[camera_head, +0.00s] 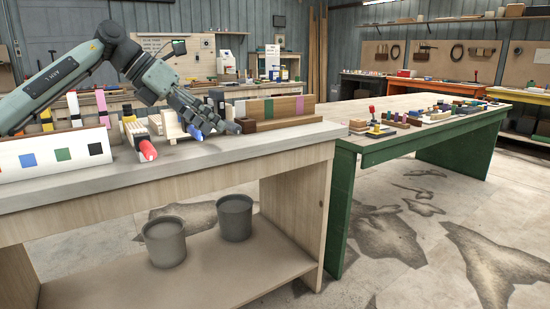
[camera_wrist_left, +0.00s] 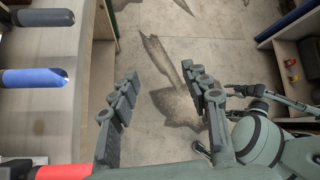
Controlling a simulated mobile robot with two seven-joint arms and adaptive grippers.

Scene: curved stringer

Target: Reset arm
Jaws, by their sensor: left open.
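My left gripper (camera_head: 232,128) is open and empty in the head view. It reaches in from the left, just above the front edge of the near workbench (camera_head: 190,160). In the left wrist view its two fingers (camera_wrist_left: 160,72) are spread apart with bare floor beneath them. Beside it in the head view are a blue cylinder tip (camera_head: 196,134) and a dark block at the end of a wooden rack (camera_head: 275,122). My right gripper is not in the head view.
On the near bench are a white box with coloured squares (camera_head: 60,152) and a red-tipped cylinder (camera_head: 147,149). Two grey buckets stand on its lower shelf (camera_head: 165,241) (camera_head: 235,217). A green-legged table (camera_head: 343,205) with small items stands right; stained floor lies open in front.

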